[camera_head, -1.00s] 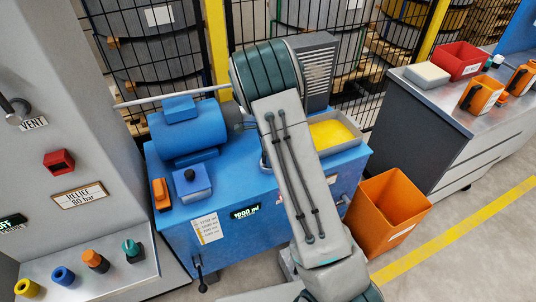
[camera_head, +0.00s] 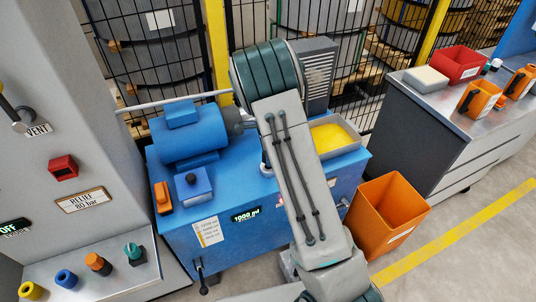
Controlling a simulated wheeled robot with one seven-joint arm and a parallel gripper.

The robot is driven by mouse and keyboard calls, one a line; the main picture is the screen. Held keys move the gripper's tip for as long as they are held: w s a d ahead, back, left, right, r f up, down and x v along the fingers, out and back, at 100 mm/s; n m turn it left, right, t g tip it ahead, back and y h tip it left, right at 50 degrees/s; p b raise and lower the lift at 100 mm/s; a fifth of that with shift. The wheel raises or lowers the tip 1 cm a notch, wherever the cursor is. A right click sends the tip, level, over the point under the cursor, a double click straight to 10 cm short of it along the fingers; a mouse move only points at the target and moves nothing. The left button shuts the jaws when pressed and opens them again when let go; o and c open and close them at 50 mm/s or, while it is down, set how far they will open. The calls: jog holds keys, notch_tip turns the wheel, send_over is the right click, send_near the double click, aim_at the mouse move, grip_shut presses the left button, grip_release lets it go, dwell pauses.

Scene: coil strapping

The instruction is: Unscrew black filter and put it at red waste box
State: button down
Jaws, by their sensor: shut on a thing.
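My arm stands in the middle of the view, in front of the blue power unit (camera_head: 255,200). Its far end is hidden behind its own links, so my gripper does not show. The black filter cannot be made out; that part of the unit is covered by my arm. A red open box (camera_head: 459,64) with a white label stands on the grey bench at the upper right. An orange open bin (camera_head: 388,215), also labelled, stands on the floor right of the unit. A grey rounded part (camera_head: 234,120) shows between the blue motor (camera_head: 188,138) and my arm.
A tray of yellow material (camera_head: 335,138) sits on the unit behind my arm. A wire fence closes the back. Floor at the lower right (camera_head: 480,260) is clear.

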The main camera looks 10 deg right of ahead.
jog(key=shift+r, duration=0.25)
jog(key=shift+r+p, duration=1.5)
jog(key=shift+r, duration=0.5)
jog(key=shift+s+f, duration=0.1)
